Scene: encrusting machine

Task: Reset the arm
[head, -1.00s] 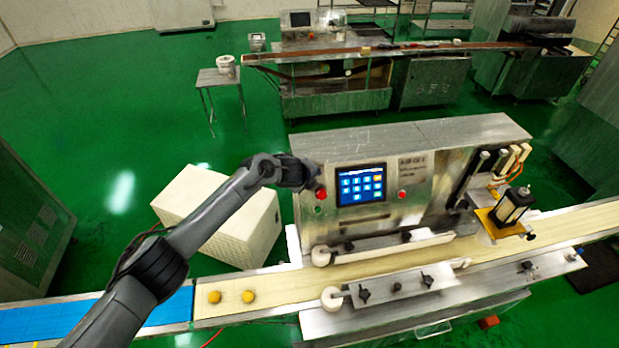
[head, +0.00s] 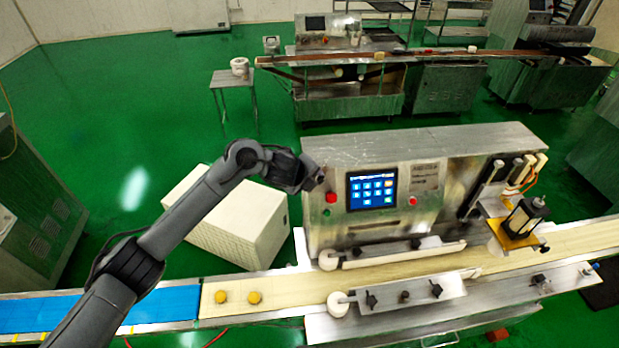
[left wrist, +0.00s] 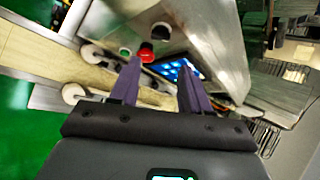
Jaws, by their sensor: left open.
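My left gripper (head: 314,180) is at the left end of the encrusting machine's front panel (head: 425,190), just up and left of the red button (head: 331,198). In the left wrist view my left gripper (left wrist: 160,72) has its two dark fingers apart with nothing between them. The red button (left wrist: 147,55) shows beyond the fingertips, apart from them as far as I can tell. The touchscreen (head: 371,189) is lit blue with icons; in the left wrist view it is partly hidden behind a finger. My right gripper is not in view.
A conveyor (head: 285,287) runs along the machine's front, with two yellow dough balls (head: 237,297) on its left part. A white crate (head: 235,225) stands on the floor behind my left arm. Another machine (head: 345,90) and a small table (head: 232,80) stand at the back.

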